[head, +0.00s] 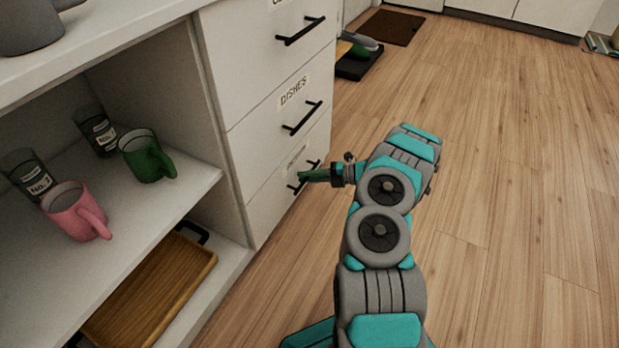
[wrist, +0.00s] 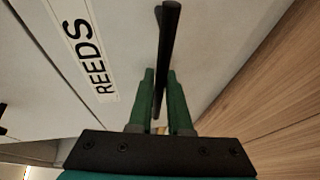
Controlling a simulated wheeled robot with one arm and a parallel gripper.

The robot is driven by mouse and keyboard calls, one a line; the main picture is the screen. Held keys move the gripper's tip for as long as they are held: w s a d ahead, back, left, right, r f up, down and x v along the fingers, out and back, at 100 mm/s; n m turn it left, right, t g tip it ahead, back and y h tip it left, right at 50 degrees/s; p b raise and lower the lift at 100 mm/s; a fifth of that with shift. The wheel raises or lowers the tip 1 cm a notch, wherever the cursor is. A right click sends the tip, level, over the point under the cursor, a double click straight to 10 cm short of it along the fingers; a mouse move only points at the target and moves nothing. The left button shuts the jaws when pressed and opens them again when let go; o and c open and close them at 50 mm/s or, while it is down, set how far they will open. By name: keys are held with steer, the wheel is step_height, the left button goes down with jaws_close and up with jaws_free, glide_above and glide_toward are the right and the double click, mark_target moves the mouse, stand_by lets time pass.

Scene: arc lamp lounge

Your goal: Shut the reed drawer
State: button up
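The reed drawer (head: 270,205) is the lowest of the stacked white drawers in the head view. Its front looks about level with the drawers above, but I cannot tell whether a small gap is left. In the wrist view its white front carries a REEDS label (wrist: 86,48) and a black bar handle (wrist: 169,35). My gripper (head: 304,176) is at this handle. In the wrist view the green fingers of my gripper (wrist: 160,72) lie on either side of the bar, very near it. I cannot tell whether they press on it.
The DISHES drawer (head: 275,112) and another drawer (head: 262,45) above it look closed. An open shelf at left holds a pink mug (head: 75,212), a green mug (head: 145,157) and jars, with a wooden tray (head: 155,290) below. The wooden floor (head: 510,200) at right is clear.

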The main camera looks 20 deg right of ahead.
steer(key=o, duration=0.4)
steer(key=shift+a, duration=0.1)
steer(key=shift+r, duration=0.1)
steer(key=p+v, duration=0.1)
steer(key=v, duration=0.7)
stand_by(0.4)
